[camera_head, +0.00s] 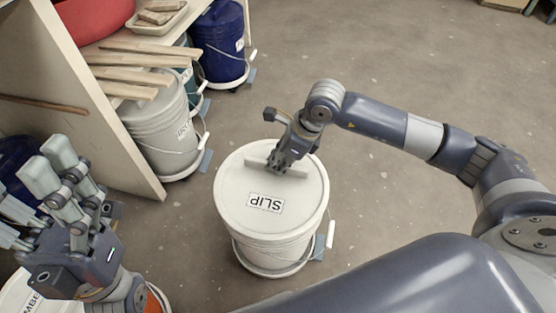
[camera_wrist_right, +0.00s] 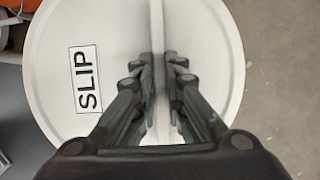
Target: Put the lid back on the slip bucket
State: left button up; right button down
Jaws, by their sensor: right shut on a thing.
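The slip bucket (camera_head: 275,250) stands on the floor in the middle of the head view. Its white round lid (camera_head: 297,200), labelled SLIP, covers the bucket's top and looks about level. I cannot tell whether the rim is pressed fully down. My right gripper (camera_head: 280,166) is shut on the lid's upright bar handle. In the right wrist view, the two fingers (camera_wrist_right: 160,85) stand on either side of that bar, and the lid (camera_wrist_right: 80,40) fills most of the view. My left gripper (camera_head: 45,190) is at the left, with its fingers spread and empty.
Another bucket (camera_head: 20,295) is partly hidden below my left gripper. The floor (camera_head: 420,190) right of the slip bucket is clear.

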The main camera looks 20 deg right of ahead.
jog(key=shift+f, duration=0.1)
dwell(0.3)
dwell(0.4)
jog(key=c, duration=1.6)
grip_release()
jog(key=o, duration=0.5)
